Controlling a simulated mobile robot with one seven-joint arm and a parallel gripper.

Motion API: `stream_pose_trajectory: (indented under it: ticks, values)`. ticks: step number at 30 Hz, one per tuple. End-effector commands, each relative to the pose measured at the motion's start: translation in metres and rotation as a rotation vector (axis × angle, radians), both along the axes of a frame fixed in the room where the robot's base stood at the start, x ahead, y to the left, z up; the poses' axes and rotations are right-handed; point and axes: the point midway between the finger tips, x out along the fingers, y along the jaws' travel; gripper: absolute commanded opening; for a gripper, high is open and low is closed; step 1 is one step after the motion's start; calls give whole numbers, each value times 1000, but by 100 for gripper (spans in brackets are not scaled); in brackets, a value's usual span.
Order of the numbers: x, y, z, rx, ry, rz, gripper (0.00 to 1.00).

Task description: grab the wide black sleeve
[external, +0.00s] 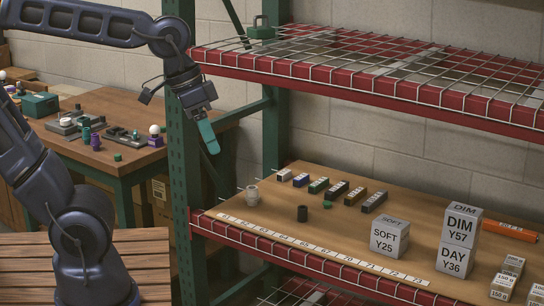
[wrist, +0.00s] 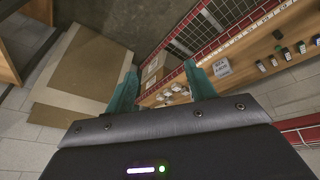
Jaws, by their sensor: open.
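A short, dark black cylinder, the likely wide black sleeve (external: 303,213), stands upright on the wooden shelf board near its front edge in the external view. My gripper (external: 209,138) hangs in front of the green rack post, above and left of the sleeve and well apart from it. Its teal fingers point down. In the wrist view my gripper (wrist: 160,72) has its two fingers spread, with nothing between them.
A row of small boxes (external: 337,190) lies behind. Grey labelled boxes (external: 389,238) stand to the right. A red-edged wire shelf (external: 370,84) hangs above.

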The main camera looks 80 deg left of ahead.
Motion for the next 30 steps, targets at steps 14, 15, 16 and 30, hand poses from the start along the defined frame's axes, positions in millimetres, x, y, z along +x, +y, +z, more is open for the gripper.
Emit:
stream_pose_trajectory:
  ticks: [14,15,16,30]
  values:
    - [99,31,-23,-227,179,242,55]
    - [107,34,-27,-242,192,263,55]
    - [113,37,-29,-254,201,281,55]
    - [205,89,-89,-391,341,560,55]
